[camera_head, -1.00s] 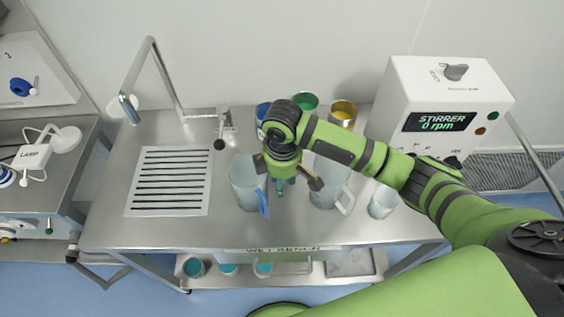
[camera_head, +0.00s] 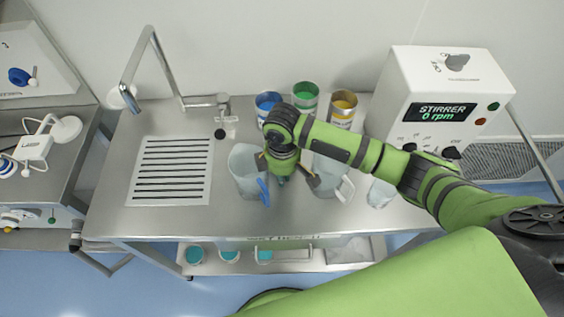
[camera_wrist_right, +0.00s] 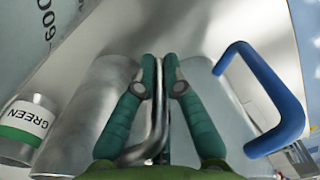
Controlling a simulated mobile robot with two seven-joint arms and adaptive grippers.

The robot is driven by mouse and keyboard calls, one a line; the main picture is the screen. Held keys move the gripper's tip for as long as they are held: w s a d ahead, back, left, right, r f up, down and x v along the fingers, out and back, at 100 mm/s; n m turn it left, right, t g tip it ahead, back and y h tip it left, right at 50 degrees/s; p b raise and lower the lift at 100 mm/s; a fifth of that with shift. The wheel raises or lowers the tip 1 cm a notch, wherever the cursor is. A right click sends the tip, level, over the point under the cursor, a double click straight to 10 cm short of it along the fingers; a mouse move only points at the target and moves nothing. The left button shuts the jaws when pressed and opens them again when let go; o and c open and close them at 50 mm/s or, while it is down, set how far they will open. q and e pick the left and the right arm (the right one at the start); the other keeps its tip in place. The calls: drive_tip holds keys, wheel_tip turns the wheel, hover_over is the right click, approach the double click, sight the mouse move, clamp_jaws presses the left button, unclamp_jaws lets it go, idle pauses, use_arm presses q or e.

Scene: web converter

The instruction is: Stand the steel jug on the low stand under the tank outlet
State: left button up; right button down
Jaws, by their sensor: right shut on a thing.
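My right gripper (camera_head: 283,178) is over the bench between two pale jugs. In the right wrist view its green fingers (camera_wrist_right: 161,78) are closed on a thin bent steel handle (camera_wrist_right: 156,118). The handle appears to belong to the steel jug (camera_wrist_right: 95,115), the grey cylinder left of the fingers. In the head view my wrist and gripper hide most of that jug, so I cannot tell whether it is off the bench. I cannot make out the low stand or the tank outlet. My left gripper is not in view.
A blue-handled jug (camera_head: 242,165) is close on the left; its handle shows in the wrist view (camera_wrist_right: 285,95). A white-handled jug (camera_head: 330,172) is close on the right. Blue, green (camera_head: 305,98) and yellow tins stand behind. The stirrer (camera_head: 440,100) is right; a drain grid (camera_head: 170,170) left.

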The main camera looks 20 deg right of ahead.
drive_tip(key=shift+r, duration=0.15)
wheel_tip(320, 180, up, 10)
drive_tip(key=b, duration=0.3)
drive_tip(key=shift+w+r, duration=0.1)
drive_tip(key=shift+r, duration=0.1)
wheel_tip(320, 180, up, 7)
drive_tip(key=shift+r+p, duration=0.15)
drive_tip(key=shift+p, duration=0.15)
